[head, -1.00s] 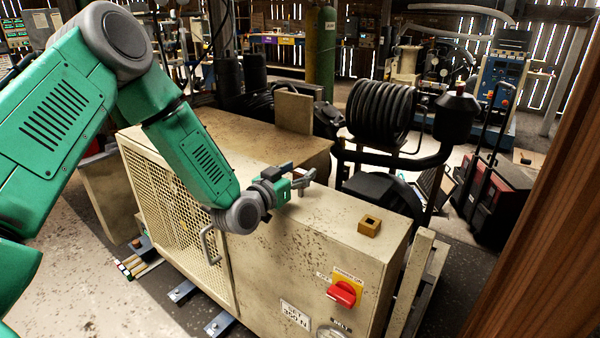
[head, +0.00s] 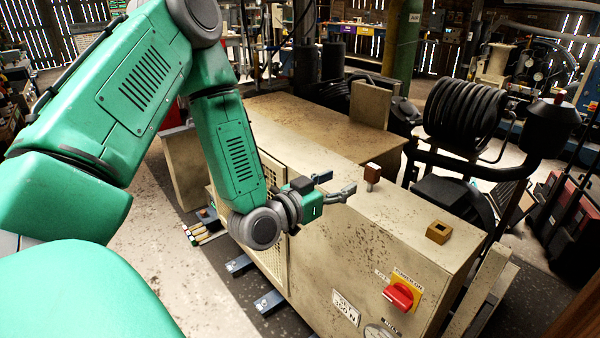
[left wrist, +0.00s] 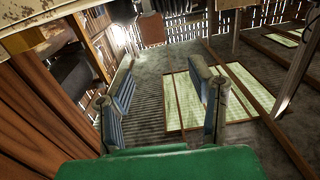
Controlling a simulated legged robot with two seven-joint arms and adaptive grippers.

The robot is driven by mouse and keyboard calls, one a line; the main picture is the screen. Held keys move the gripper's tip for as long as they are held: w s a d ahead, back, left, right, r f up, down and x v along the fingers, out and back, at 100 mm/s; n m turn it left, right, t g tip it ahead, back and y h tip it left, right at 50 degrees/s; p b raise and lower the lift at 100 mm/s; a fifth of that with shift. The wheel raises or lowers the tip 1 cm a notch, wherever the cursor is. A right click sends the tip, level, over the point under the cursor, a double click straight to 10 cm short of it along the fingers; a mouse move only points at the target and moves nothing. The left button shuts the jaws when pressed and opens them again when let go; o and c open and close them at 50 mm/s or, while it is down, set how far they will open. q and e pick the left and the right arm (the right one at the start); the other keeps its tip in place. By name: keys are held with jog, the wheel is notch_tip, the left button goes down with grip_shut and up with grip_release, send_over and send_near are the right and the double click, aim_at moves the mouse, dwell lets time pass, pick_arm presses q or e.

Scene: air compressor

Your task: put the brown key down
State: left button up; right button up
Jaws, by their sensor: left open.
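The brown key (head: 373,171) stands upright on its thin stem on top of the beige cabinet (head: 345,230), with its square brown head up. My left gripper (head: 338,184) is open and empty, just left of the key and apart from it. In the left wrist view the key's brown head (left wrist: 152,30) shows beyond the open fingers of my left gripper (left wrist: 161,72). A small ochre block with a square hole (head: 440,231) sits on the cabinet top, right of the key. My right gripper is not in view.
A red rotary switch (head: 399,297) is on the cabinet's front face. A black coiled hose (head: 468,118) and dark pipework stand behind the cabinet at right. The cabinet top between the key and the ochre block is clear.

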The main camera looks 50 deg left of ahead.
pick_arm(q)
jog(key=s+d+f+g+h, duration=0.1)
jog(key=s+d+f+g, duration=0.35)
jog(key=f, duration=0.45)
jog(key=s+d+f+g, duration=0.3)
jog(key=s+f+g, duration=0.15)
jog(key=f, duration=0.45)
jog(key=s+d+f+g+y, duration=0.1)
jog(key=s+f+g, duration=0.3)
jog(key=s, duration=0.6)
jog(key=s+d+f+g+y, duration=0.1)
jog(key=s+f+g, duration=0.3)
jog(key=s, duration=0.6)
notch_tip(320, 180, down, 2)
jog(key=shift+f, duration=0.15)
jog(key=shift+s, duration=0.1)
